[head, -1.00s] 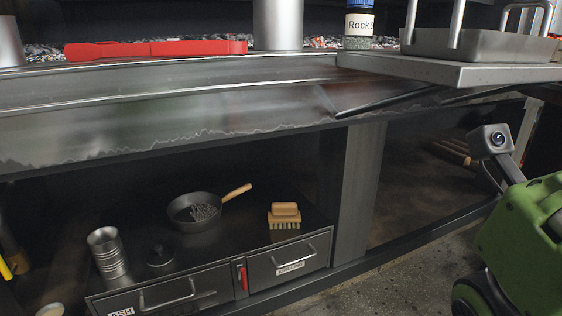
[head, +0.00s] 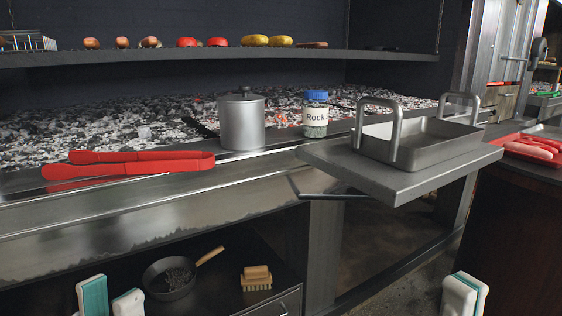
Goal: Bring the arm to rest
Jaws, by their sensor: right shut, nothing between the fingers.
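My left gripper (head: 110,300) shows at the bottom left edge of the head view, white with teal pads. Its two fingertips stand apart with nothing seen between them. My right gripper (head: 465,295) shows at the bottom right edge, white with a teal edge. Its fingers are together and hold nothing. Both grippers are in front of the grill counter, apart from the objects there. The arms behind the fingertips are out of frame.
Red tongs (head: 140,163), a lidded metal pot (head: 241,124) and a blue-capped jar (head: 315,117) stand along the ember bed. A handled metal tray (head: 430,150) sits on a jutting shelf (head: 390,186). A pan (head: 172,278) and brush (head: 256,279) are below.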

